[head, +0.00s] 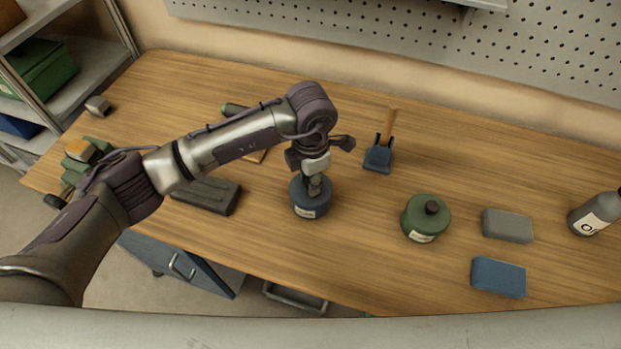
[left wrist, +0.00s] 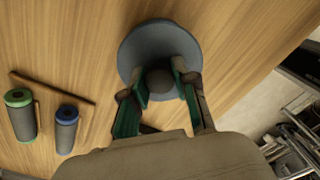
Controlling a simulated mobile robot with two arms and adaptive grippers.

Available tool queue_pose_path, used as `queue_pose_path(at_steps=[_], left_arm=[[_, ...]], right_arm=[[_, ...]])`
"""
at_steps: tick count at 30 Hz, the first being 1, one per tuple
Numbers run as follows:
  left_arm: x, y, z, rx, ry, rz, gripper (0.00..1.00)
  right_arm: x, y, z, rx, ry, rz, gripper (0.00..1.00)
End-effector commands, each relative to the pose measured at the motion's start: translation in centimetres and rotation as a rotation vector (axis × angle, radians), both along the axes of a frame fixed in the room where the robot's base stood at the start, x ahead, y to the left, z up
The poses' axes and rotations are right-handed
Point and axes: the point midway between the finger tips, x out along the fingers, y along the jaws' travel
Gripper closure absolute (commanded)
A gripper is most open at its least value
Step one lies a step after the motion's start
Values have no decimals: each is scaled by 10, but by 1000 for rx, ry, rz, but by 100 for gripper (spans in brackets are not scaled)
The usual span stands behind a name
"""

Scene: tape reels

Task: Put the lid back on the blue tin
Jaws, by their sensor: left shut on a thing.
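The blue tin (head: 310,208) stands upright on the workbench near the middle of the head view, its pale label facing front. My left gripper (head: 316,186) is directly above it, pointing down. In the left wrist view the gripper (left wrist: 160,88) is shut on the dark round knob (left wrist: 159,80) of the grey-blue lid (left wrist: 150,36). The lid is at the top of the tin. The gripper partly hides this spot in the head view, and I cannot tell whether the lid is fully seated. My right gripper is not in view.
A green lidded tin (head: 425,217) stands to the right, near a grey block (head: 507,225) and a blue block (head: 498,277). A bottle (head: 597,213) is at the far right. A dark grey case (head: 208,194) lies left of the blue tin.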

Motion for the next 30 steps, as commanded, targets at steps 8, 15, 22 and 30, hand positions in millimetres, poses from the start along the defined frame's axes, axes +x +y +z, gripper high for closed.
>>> queue_pose_path(at_steps=[8,15,22,30], left_arm=[[0,0,-1,0,-1,0,100],[1,0,-1,0,-1,0,100],[0,0,0,0,0,0,100],[0,0,0,0,0,0,56]], right_arm=[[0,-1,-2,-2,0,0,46],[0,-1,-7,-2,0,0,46],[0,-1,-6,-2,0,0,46],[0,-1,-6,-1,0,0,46]])
